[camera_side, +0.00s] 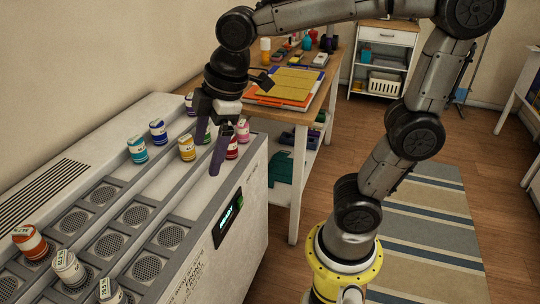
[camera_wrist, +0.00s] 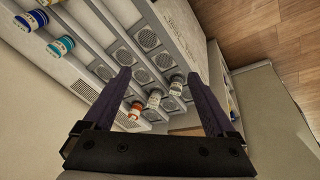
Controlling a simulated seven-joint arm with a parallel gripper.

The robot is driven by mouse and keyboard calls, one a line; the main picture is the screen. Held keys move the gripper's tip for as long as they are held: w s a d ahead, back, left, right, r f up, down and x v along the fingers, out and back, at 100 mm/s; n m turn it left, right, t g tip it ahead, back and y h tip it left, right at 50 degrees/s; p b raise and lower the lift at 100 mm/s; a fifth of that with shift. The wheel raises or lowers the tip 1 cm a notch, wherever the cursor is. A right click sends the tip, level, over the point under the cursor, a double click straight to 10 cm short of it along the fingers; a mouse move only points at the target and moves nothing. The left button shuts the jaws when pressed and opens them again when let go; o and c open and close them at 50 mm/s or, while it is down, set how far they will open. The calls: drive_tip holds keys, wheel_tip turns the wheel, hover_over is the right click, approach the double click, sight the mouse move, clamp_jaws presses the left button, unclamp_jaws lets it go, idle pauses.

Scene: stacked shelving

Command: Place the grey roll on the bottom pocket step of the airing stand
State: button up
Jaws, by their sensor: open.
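The airing stand (camera_side: 255,185) is a pale stepped cabinet with rows of round-grilled pockets, and it also shows in the wrist view (camera_wrist: 186,20). Two pale grey-white rolls stand upright in pockets at its near left end: one (camera_side: 68,266) beside an orange roll (camera_side: 29,241), the other (camera_side: 110,291) cut by the bottom edge. I cannot tell which is the grey roll. Both show between my fingers in the wrist view (camera_wrist: 155,97) (camera_wrist: 177,85), well beyond them. My gripper (camera_side: 207,158) is open and empty, above the far end of the stand, near the yellow roll (camera_side: 186,147).
Teal (camera_side: 137,149), blue (camera_side: 158,131), red (camera_side: 231,147) and pink (camera_side: 243,130) rolls stand around the far end, close to my fingers. Several middle pockets are empty. A wooden table (camera_side: 325,85) with folded cloths stands behind.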

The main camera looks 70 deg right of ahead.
drive_tip(key=s+d+f+m+t, duration=0.1)
drive_tip(key=s+d+f+m, duration=0.2)
drive_tip(key=s+m, duration=0.6)
drive_tip(key=shift+s+d+m+t+h, duration=0.4)
drive_tip(key=shift+s+d, duration=0.75)
drive_tip(key=shift+s, duration=0.1)
idle(0.4)
